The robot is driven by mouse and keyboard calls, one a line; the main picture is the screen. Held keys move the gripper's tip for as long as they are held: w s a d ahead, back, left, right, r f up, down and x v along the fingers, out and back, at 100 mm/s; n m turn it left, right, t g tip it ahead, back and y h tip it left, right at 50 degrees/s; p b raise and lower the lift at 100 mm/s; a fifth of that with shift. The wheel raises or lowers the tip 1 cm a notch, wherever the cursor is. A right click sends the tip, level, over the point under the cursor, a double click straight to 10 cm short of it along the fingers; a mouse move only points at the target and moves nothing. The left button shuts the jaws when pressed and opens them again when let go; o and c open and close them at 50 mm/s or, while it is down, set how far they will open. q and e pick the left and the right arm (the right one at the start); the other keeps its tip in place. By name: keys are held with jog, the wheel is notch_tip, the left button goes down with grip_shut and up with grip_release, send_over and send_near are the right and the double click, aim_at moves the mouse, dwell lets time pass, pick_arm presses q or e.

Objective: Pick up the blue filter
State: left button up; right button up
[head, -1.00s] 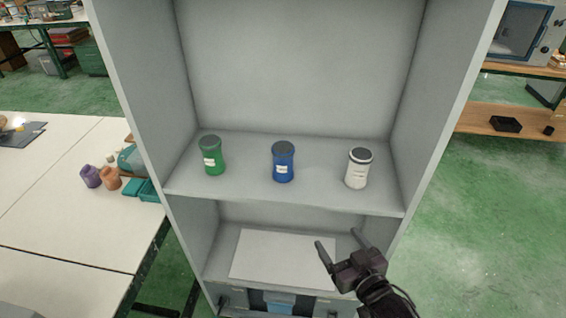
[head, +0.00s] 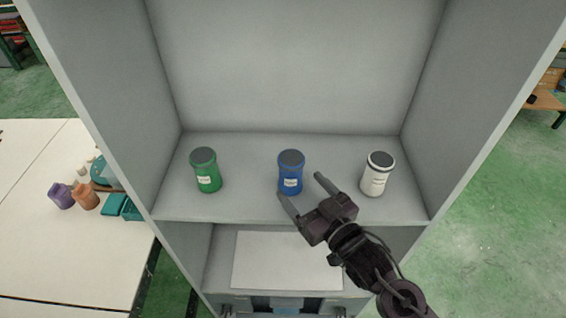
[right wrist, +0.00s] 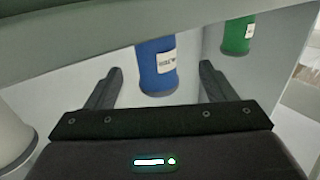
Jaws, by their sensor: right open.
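The blue filter (head: 291,172) is a blue can with a dark lid and a white label. It stands upright on the upper shelf (head: 250,207), between a green filter (head: 206,171) and a white filter (head: 377,174). My right gripper (head: 299,186) is open and empty, just in front of the blue filter and a little to its right. In the right wrist view the blue filter (right wrist: 157,66) appears between the two open fingers (right wrist: 160,85), apart from them. The green filter (right wrist: 238,36) is at the upper right there. My left gripper is not in view.
Grey side walls (head: 112,110) of the cabinet bound the shelf. A lower compartment holds a white sheet (head: 287,262). A white table (head: 60,240) with purple and orange bottles stands at left. The shelf is clear between the filters.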

aim_at(298, 181)
jog(key=shift+p+x, duration=0.55)
jog(key=shift+x, duration=0.55)
jog(key=x, duration=0.1)
jog(key=p+x, duration=0.1)
jog(key=x, duration=0.1)
jog(key=shift+w+f, duration=0.2)
jog(key=shift+w, duration=0.2)
jog(key=shift+w+f, duration=0.1)
jog(key=shift+w, duration=0.05)
jog(key=c, duration=1.1)
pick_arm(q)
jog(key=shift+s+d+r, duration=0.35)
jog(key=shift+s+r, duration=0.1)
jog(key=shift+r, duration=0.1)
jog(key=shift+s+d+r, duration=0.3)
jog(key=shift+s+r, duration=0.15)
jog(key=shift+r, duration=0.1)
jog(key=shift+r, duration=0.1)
